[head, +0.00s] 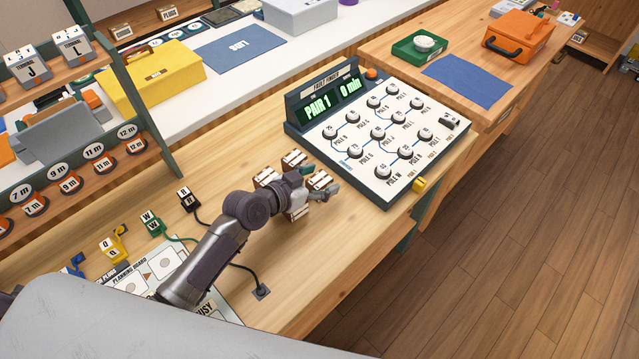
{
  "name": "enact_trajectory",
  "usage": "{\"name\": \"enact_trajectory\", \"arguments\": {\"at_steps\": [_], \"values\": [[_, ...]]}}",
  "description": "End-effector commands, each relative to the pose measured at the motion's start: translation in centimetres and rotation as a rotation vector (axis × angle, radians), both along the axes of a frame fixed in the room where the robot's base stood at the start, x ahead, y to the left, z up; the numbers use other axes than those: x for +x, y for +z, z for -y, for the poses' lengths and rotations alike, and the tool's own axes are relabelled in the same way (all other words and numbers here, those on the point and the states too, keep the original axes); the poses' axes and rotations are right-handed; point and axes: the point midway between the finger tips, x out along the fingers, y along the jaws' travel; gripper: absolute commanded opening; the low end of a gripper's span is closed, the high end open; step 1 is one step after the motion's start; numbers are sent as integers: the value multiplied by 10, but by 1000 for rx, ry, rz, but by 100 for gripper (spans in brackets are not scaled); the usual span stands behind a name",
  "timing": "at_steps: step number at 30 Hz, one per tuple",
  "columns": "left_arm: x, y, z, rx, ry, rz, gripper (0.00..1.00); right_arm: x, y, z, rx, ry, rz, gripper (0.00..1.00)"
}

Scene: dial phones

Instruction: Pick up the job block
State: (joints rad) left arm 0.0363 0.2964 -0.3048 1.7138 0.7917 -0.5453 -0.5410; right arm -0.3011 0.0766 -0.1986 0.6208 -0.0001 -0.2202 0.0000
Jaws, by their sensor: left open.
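Several small wooden blocks with pale tops and dark markings sit close together on the wooden bench (365,255). I see one at the back (294,158), one at the left (266,176) and one at the front (298,213). I cannot read which is the job block. My left gripper (326,186) reaches in from the lower left, low over this group. Its fingers are apart, beside the right-hand block. The gripper hides the middle of the group, and I cannot tell whether it touches a block. My right gripper is not in view.
A fault finder panel (345,170) with several knobs stands right of the blocks, reading "PAIR 1". A small yellow block (419,185) is at its front edge. Lettered plugs with cords (188,198) and a planning board (150,262) lie left. The bench front is clear.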

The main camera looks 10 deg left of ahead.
Motion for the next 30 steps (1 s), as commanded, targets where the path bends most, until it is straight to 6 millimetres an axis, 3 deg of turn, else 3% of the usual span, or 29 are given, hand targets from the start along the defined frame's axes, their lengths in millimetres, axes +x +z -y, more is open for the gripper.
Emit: {"name": "enact_trajectory", "arguments": {"at_steps": [2,14,23,30], "values": [[0,0,0,0,0,0,75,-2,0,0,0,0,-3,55],[-1,0,0,0,0,-1,10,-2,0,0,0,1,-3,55],[0,3,0,-1,0,1,9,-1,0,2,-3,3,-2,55],[0,26,0,-1,-1,4,9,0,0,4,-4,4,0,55]]}}
